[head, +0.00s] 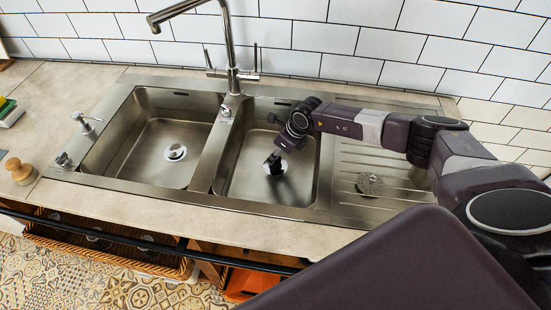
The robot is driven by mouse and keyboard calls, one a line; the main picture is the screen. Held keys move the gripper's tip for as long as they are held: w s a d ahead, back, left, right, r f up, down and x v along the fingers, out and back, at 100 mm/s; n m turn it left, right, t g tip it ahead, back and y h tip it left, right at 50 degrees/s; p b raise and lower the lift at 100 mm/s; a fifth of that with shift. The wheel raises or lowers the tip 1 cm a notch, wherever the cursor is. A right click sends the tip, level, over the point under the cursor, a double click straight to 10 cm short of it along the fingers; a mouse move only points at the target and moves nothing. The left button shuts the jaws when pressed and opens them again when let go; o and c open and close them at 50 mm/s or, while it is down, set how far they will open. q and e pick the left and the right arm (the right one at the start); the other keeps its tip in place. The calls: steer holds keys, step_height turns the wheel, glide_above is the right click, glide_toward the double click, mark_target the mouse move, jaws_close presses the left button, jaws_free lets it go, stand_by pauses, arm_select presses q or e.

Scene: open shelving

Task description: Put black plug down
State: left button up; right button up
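A small black plug (275,171) is low in the right basin of the steel double sink (255,205), at or just above the drain with a pale edge around it. My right gripper (273,160) reaches down into this basin from the right and its fingertips are directly above or on the plug. The fingers and plug are both dark and small, so I cannot tell whether the gripper grips it. I cannot tell whether the plug touches the basin floor. My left gripper is not in view.
The left basin (130,150) holds only its drain fitting (175,152). The tall faucet (232,60) rises behind the divider. A round metal strainer (370,184) lies on the drainboard. A wooden-handled brush (18,170) stands at the counter's left. The front counter strip is clear.

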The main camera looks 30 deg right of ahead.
mark_target(278, 160)
steer(key=shift+f, duration=1.45)
steer(key=shift+s+f+b, duration=0.1)
steer(key=shift+f+b, duration=0.45)
steer(key=shift+b, duration=0.05)
steer(key=o, duration=1)
steer(key=shift+f, duration=0.15)
